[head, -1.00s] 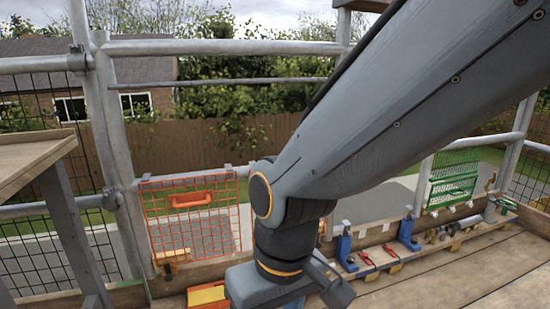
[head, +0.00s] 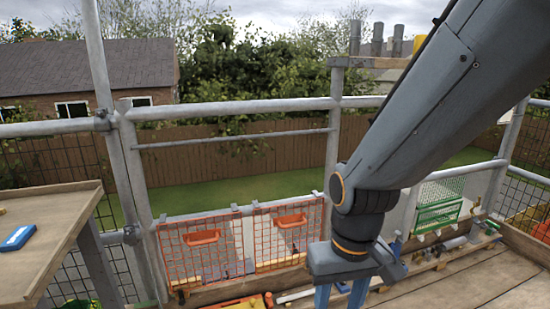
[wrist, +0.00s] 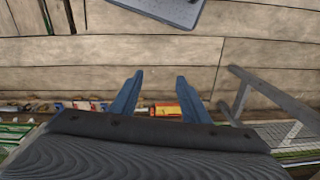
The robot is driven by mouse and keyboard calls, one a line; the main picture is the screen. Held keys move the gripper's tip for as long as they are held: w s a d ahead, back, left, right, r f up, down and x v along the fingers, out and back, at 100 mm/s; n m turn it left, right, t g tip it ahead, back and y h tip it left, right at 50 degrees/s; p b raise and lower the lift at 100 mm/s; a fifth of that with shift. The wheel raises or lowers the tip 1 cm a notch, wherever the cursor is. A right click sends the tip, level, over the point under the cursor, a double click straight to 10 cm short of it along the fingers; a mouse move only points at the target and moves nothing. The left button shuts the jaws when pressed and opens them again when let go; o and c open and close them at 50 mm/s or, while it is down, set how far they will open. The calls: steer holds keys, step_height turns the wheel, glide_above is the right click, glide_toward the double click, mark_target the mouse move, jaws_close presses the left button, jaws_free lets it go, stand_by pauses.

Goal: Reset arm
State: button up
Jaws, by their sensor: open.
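My gripper (head: 340,295) hangs at the end of my arm in the lower right half of the head view, with its blue fingers pointing down and cut off by the bottom edge. In the wrist view the two blue fingers of my gripper (wrist: 159,76) stand apart with nothing between them, above wooden decking (wrist: 150,52). The task names no other object.
Two orange mesh panels (head: 203,256) hang by the guardrail (head: 230,110). A green basket (head: 440,212) is at the right. A wooden table (head: 62,225) with a blue item (head: 18,237) stands at the left. Tools and a red-yellow item (wrist: 166,109) line the deck edge.

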steer(key=s+d+r+m+p, duration=0.2)
steer(key=d+r+p, duration=0.6)
steer(key=r+p, duration=0.1)
steer(key=shift+r+p, duration=0.15)
steer(key=shift+p, duration=0.3)
